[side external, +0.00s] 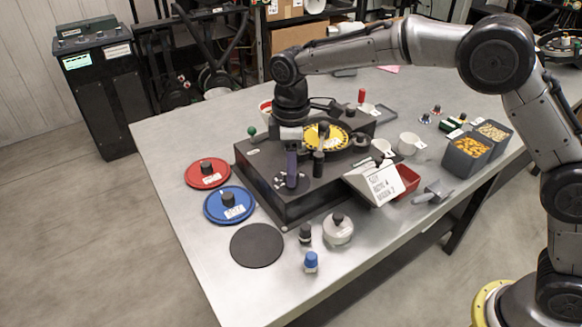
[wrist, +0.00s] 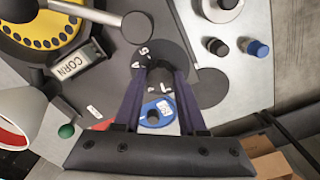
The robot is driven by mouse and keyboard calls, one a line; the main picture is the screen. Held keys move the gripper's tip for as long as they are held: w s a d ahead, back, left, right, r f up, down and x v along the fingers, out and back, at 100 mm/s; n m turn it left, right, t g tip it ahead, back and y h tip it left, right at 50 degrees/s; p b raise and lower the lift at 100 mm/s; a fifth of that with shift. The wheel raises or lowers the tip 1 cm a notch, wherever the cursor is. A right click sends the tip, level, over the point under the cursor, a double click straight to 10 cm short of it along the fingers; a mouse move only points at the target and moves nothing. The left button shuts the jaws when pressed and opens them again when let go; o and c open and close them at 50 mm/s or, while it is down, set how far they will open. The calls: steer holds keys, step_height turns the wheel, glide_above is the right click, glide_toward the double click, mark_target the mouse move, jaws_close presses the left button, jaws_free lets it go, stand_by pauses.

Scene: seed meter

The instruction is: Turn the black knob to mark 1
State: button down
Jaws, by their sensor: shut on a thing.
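My gripper (side external: 291,178) points straight down at the front left of the black seed meter base (side external: 262,188). Its purple fingers are closed around the black knob, which shows between the fingertips (wrist: 160,76) in the wrist view. The knob (wrist: 160,70) stands on a dark round dial (side external: 305,181) with white marks around its edge. In the side view the fingers hide most of the knob. I cannot tell which mark the knob points to.
A yellow seed plate (side external: 325,137) and black posts stand right behind my gripper.

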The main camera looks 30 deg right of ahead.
steer(key=shift+c, duration=2.4)
jaws_free()
step_height(320, 180, up, 14)
